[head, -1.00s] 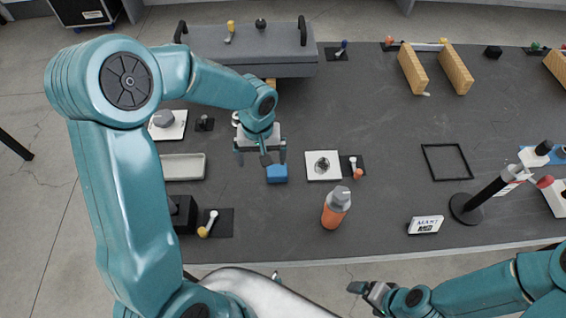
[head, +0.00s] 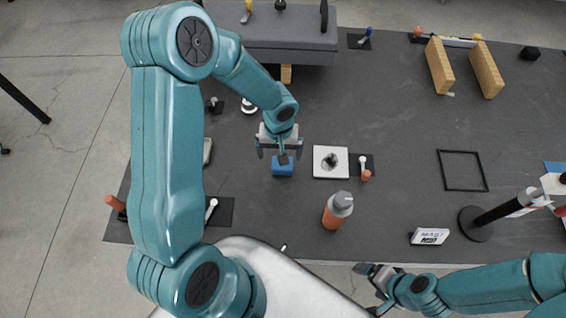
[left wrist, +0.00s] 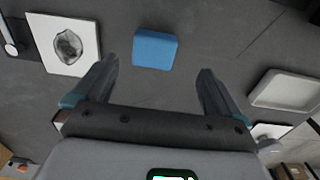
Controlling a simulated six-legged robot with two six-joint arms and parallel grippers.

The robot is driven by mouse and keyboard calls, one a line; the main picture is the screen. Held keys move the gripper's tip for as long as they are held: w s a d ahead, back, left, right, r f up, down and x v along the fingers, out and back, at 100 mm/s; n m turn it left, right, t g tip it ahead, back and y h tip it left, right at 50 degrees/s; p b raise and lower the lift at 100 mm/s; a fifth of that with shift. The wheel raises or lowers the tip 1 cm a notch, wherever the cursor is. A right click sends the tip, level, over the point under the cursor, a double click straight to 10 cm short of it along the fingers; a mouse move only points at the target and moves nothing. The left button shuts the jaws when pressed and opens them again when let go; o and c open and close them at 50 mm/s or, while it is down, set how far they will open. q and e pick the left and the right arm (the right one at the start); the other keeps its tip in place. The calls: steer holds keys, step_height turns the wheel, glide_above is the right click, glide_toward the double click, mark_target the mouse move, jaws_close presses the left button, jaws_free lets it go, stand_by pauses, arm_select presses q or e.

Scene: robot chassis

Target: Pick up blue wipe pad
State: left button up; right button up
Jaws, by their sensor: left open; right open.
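The blue wipe pad (head: 283,169) is a small blue block lying on the dark table. It also shows in the left wrist view (left wrist: 154,48), beyond the fingertips and roughly centred between them. My left gripper (head: 281,150) is open, pointing down over the pad's far side, with its fingers apart and nothing between them. In the left wrist view my left gripper (left wrist: 158,78) shows both fingers, clear of the pad. In the head view part of the gripper overlaps the pad's far edge. My right gripper (head: 374,278) is open and empty at the table's front edge, away from the pad.
A white square plate with a dark round patch (head: 323,164) lies right of the pad, beside an orange-tipped lever (head: 365,175). An orange bottle (head: 337,210) stands nearer me. A pale tray (left wrist: 290,92) lies on the pad's other side.

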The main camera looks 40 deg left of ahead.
arm_select(q)
steer(key=shift+s+d+f, duration=0.1)
steer(key=shift+d+f, duration=0.1)
steer(key=shift+f, duration=0.35)
steer(key=shift+s+d+f, duration=0.1)
steer(key=shift+d+f, duration=0.05)
steer(key=shift+f, duration=0.4)
steer(key=shift+w+f, duration=0.1)
steer(key=shift+f, duration=0.25)
step_height(320, 180, down, 5)
steer(key=shift+w+d+p, duration=0.1)
steer(key=shift+d+p, duration=0.05)
steer(key=shift+p, duration=0.5)
steer(key=shift+w+f, duration=0.15)
steer(key=shift+f, duration=0.05)
steer(key=shift+r, duration=0.15)
steer(key=c, duration=1)
steer(key=shift+c, duration=0.2)
